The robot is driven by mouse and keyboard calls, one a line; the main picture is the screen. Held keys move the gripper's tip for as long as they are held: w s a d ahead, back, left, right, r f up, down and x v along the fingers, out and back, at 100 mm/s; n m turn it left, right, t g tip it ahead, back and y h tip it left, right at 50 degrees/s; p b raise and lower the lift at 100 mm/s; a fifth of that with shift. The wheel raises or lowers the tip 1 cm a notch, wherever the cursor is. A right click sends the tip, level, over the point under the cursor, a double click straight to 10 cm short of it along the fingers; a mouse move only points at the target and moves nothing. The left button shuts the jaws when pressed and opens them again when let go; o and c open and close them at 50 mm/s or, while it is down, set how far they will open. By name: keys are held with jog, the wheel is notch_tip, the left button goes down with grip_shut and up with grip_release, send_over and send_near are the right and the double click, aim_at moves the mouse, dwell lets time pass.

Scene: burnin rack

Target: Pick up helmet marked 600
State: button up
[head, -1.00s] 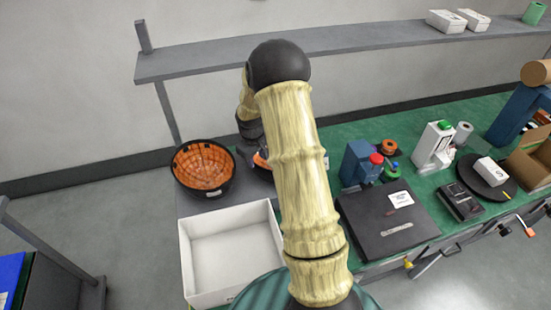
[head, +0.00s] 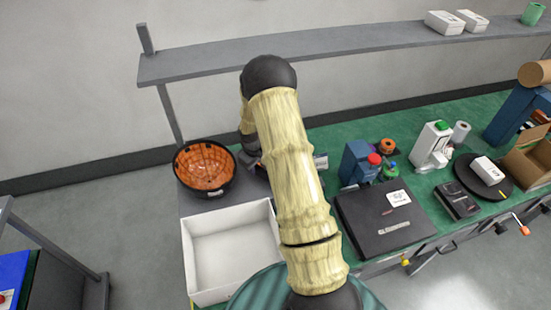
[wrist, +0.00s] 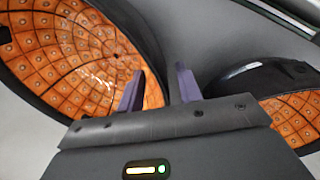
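An upturned black helmet with an orange grid lining (head: 204,168) sits at the left end of the bench in the head view; its small front label is unreadable. It also fills the left of the wrist view (wrist: 70,55). A second such helmet (wrist: 295,118) shows at the right of the wrist view; in the head view my arm mostly hides it. No 600 marking is readable. My gripper (wrist: 158,88) is open, its purple fingers apart. The left helmet's dark rim appears between them in the picture; I cannot tell whether they touch it.
An empty white box (head: 232,248) stands in front of the helmets. A black case (head: 388,220) lies right of my arm, with bottles and a turntable (head: 484,176) beyond. A grey shelf (head: 330,48) runs above the bench.

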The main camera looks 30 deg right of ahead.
grip_shut()
dwell(0.3)
notch_tip(320, 180, up, 10)
jog(key=b, duration=0.3)
jog(key=shift+r, duration=0.1)
dwell(0.5)
